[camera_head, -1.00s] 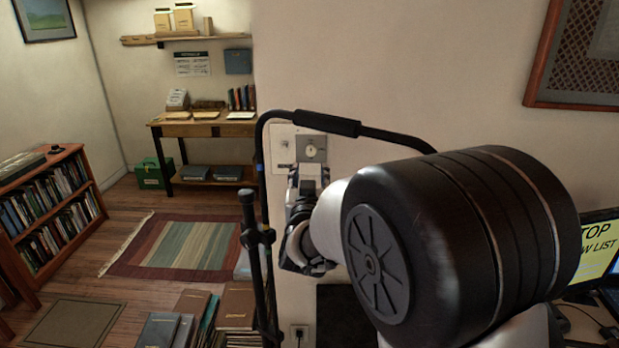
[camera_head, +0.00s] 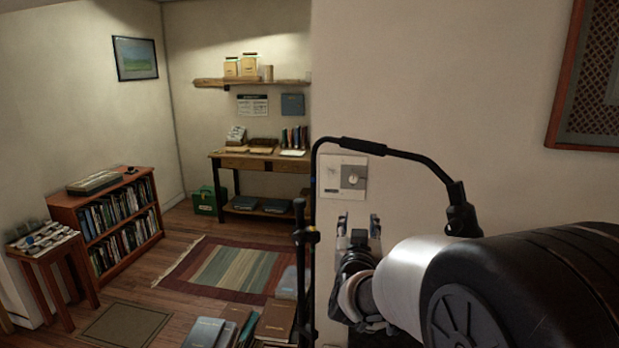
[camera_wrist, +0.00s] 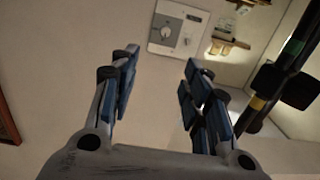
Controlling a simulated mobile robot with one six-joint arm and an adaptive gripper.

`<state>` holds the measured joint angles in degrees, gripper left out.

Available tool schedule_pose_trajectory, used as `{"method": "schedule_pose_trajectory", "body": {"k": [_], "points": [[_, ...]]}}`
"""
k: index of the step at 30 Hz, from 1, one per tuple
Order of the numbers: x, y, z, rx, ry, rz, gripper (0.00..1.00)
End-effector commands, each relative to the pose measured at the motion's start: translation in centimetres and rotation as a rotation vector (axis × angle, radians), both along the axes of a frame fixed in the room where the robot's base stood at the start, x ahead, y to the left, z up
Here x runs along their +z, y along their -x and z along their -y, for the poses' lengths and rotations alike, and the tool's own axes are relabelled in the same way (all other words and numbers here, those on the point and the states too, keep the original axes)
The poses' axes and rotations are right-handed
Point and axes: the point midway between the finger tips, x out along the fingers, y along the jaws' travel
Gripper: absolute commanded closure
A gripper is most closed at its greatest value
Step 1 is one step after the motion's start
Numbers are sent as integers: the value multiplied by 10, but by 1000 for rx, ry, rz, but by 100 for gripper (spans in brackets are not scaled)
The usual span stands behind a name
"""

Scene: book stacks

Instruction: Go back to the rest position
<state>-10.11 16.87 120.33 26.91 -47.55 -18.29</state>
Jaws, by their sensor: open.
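My gripper (camera_head: 358,226) is in front of the wall in the head view, a little below the dial panel (camera_head: 342,176). In the wrist view my gripper (camera_wrist: 160,85) shows two blue-padded fingers spread wide with nothing between them. The dial panel (camera_wrist: 178,27) appears beyond the fingertips there, apart from them. The panel is pale with a grey plate and a round knob.
A wooden desk (camera_head: 228,163) with books stands in the alcove under a shelf (camera_head: 215,83). A bookcase (camera_head: 163,226) and small table (camera_head: 22,253) are at left. Book stacks (camera_head: 205,333) lie on the floor near a striped rug (camera_head: 195,262).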

Motion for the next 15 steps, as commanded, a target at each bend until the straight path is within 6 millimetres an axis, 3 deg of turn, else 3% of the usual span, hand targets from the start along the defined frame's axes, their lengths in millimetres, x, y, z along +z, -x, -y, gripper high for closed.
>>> {"method": "schedule_pose_trajectory", "body": {"k": [8, 11, 15], "points": [[9, 42, -9, 108, -58, -162, 57], [8, 68, -13, 149, -75, -244, 57], [0, 125, -16, 208, -94, -404, 57]]}}
